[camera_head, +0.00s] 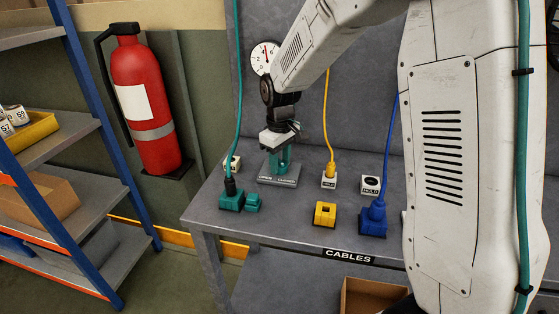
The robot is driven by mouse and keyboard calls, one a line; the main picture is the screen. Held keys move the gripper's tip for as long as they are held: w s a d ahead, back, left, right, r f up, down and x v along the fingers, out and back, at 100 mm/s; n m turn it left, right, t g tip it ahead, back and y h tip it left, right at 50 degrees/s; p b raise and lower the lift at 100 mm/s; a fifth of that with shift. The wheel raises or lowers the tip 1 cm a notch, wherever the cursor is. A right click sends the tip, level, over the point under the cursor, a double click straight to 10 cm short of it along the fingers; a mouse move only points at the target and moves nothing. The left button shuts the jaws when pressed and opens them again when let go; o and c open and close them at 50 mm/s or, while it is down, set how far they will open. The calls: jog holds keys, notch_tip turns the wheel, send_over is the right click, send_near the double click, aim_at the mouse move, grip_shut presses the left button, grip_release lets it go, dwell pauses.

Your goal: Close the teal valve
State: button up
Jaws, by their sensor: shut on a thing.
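The teal valve (283,158) stands on a grey base plate marked OPEN and CLOSED (278,177) on the grey table. A round dial gauge (263,57) shows above and behind it, partly covered by my arm. My gripper (280,143) is over the valve from above and is shut on its upper part. The fingers and my wrist hide the valve's handle, so I cannot tell which way it points.
Left of the valve are teal connectors (231,197) with a teal cable (238,90). A fire extinguisher (143,95) and shelves (60,150) stand left.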

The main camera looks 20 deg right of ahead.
aim_at(280, 161)
jog(key=shift+w+r+n, duration=0.1)
jog(key=shift+n, duration=0.5)
jog(key=o, duration=1)
notch_tip(280, 161, up, 8)
jog(key=shift+f, duration=0.1)
